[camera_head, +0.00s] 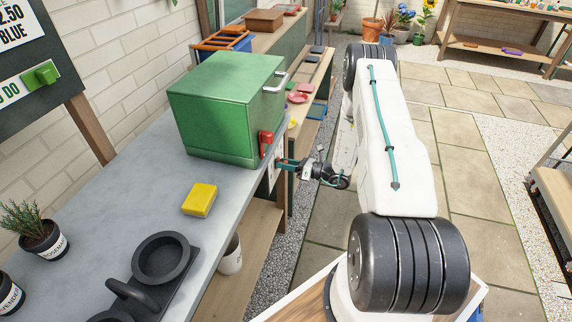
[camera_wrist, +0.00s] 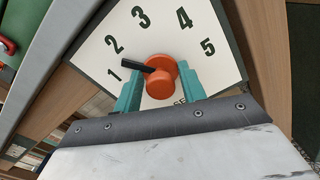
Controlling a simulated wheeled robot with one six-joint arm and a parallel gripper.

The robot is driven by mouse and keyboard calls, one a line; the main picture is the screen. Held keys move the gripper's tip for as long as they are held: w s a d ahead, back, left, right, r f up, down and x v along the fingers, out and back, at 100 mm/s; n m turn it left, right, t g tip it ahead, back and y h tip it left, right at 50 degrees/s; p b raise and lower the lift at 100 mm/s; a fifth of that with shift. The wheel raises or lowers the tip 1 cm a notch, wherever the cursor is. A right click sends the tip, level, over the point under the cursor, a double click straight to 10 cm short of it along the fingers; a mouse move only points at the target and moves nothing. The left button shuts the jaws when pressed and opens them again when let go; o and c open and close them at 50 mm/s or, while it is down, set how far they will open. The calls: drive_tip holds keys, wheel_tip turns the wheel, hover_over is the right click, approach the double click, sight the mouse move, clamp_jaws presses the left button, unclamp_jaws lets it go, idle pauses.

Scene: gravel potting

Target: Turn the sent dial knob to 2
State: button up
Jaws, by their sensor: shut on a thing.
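The dial is a white plate (camera_wrist: 105,48) with the numbers 1 to 5 in an arc and a round orange knob (camera_wrist: 160,86) with a black pointer. In the wrist view the pointer lies between 1 and 2. Lettering below the knob is mostly hidden; "SE" shows. My gripper (camera_wrist: 162,70) is shut on the knob, with one teal finger on each side of it. In the head view my gripper (camera_head: 283,163) reaches the dial plate (camera_head: 273,172) on the bench front, below the green box; the knob is hidden there.
A green box (camera_head: 222,110) with a red lever (camera_head: 266,140) stands on the grey bench (camera_head: 135,190), just above my gripper. A yellow block (camera_head: 199,200), a black ring holder (camera_head: 160,258) and a potted plant (camera_head: 45,240) are on the bench. Paving to the right is clear.

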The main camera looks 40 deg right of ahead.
drive_tip(key=shift+w+m, duration=0.1)
drive_tip(key=shift+m, duration=1.2)
drive_tip(key=o, duration=0.7)
drive_tip(key=shift+c, duration=0.2)
drive_tip(key=shift+d, duration=0.1)
drive_tip(key=v, duration=0.7)
drive_tip(key=shift+s+d, duration=0.2)
drive_tip(key=shift+s, duration=0.1)
